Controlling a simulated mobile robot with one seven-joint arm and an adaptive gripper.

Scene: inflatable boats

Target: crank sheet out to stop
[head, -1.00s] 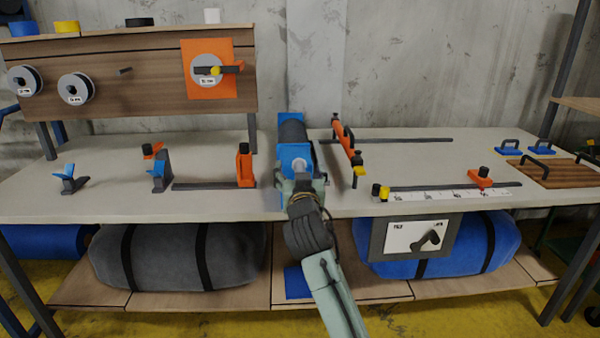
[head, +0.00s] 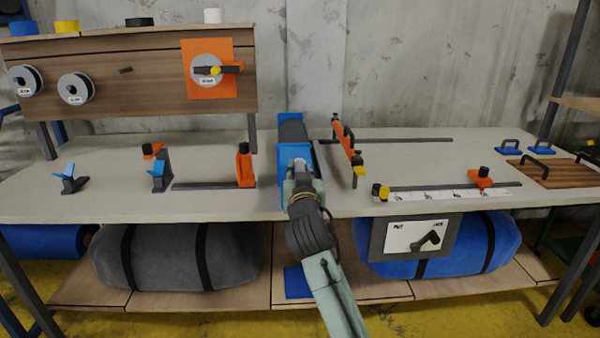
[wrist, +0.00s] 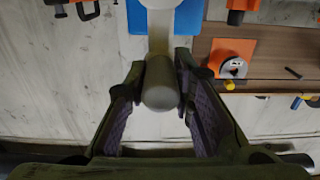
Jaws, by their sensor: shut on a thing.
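A blue roller stand (head: 290,158) with a dark roll (head: 292,130) stands mid-bench in the head view. My gripper (head: 303,184) is at its front side and hides most of the crank. In the wrist view, my gripper (wrist: 157,98) is shut on a grey cylindrical crank handle (wrist: 161,84), with a finger on either side. A pale crank arm (wrist: 162,32) runs from the handle to the blue stand. An orange slider (head: 480,177) sits on a rail behind a white scale (head: 450,195), right of the stand. No unrolled sheet can be made out.
An orange-ended bar (head: 347,145) stands just right of the stand. Clamps (head: 160,170) and an orange upright (head: 245,165) are to the left. A panel with a black lever (head: 428,241) hangs at the bench front. Spools (head: 75,88) are on the back board.

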